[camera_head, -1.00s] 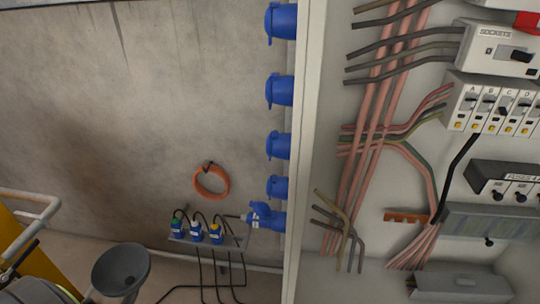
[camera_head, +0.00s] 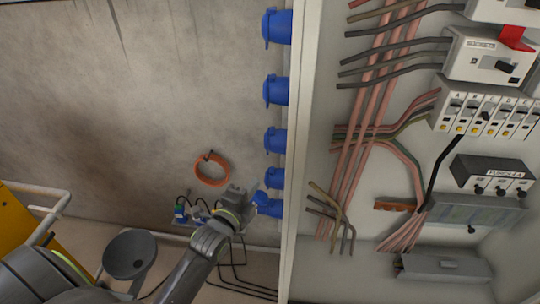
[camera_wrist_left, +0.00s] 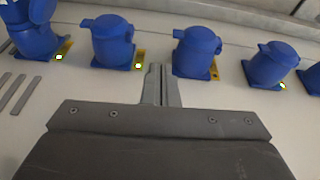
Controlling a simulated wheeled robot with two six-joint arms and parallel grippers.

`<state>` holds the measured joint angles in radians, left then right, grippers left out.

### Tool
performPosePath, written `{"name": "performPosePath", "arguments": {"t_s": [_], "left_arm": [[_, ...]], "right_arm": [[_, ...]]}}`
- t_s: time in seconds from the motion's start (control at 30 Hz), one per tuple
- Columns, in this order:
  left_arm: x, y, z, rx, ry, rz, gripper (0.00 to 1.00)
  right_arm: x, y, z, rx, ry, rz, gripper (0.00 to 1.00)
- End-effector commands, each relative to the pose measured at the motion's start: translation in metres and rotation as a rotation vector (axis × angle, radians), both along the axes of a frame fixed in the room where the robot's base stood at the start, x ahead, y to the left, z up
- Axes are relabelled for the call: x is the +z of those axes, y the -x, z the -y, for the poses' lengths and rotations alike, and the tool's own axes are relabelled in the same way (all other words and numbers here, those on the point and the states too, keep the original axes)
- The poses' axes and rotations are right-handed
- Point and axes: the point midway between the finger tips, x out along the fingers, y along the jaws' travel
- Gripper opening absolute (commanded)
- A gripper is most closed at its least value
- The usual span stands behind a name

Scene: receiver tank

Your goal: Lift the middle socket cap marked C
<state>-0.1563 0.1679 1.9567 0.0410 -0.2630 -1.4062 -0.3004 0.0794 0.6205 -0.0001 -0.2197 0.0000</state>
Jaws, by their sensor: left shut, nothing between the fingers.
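Several blue socket caps stand in a column on the side of the cabinet; no letter C is legible on them. The middle cap (camera_head: 276,140) is closed in the head view. It also shows in the left wrist view (camera_wrist_left: 196,52), just right of my fingertips, with its lid down. My left gripper (camera_head: 240,192) is low beside the column, left of the lower sockets. In the left wrist view its fingers (camera_wrist_left: 158,72) are shut and empty, pointing between the middle cap and the cap below it (camera_wrist_left: 112,42). My right gripper is not in view.
The bottom socket (camera_head: 268,204) has a blue plug in it. An orange hose coil (camera_head: 212,184) hangs on the wall, and plugs on a rack (camera_head: 180,212) are partly behind my arm. The open cabinet (camera_head: 290,120) with breakers is at right.

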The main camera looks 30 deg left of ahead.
Motion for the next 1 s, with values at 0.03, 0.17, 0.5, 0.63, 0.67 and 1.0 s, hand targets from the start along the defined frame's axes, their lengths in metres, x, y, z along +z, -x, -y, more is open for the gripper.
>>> {"name": "performPosePath", "arguments": {"t_s": [0.03,0.17,0.5,0.63,0.67,1.0], "left_arm": [[0.011,0.000,0.001,-0.004,-0.019,0.019,0.00],[0.020,-0.004,0.003,-0.008,-0.038,0.035,0.00],[0.021,-0.054,0.003,-0.008,-0.037,0.034,0.00],[0.020,-0.074,0.003,-0.008,-0.036,0.033,0.00],[0.019,-0.078,0.003,-0.008,-0.036,0.033,0.00],[0.017,-0.099,0.002,-0.007,-0.035,0.032,0.00]], "right_arm": [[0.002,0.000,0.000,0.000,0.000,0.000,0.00],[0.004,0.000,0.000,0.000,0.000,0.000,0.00],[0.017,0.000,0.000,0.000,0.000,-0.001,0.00],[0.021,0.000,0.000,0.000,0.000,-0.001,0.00],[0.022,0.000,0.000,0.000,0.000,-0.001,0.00],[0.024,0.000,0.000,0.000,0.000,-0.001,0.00]]}}
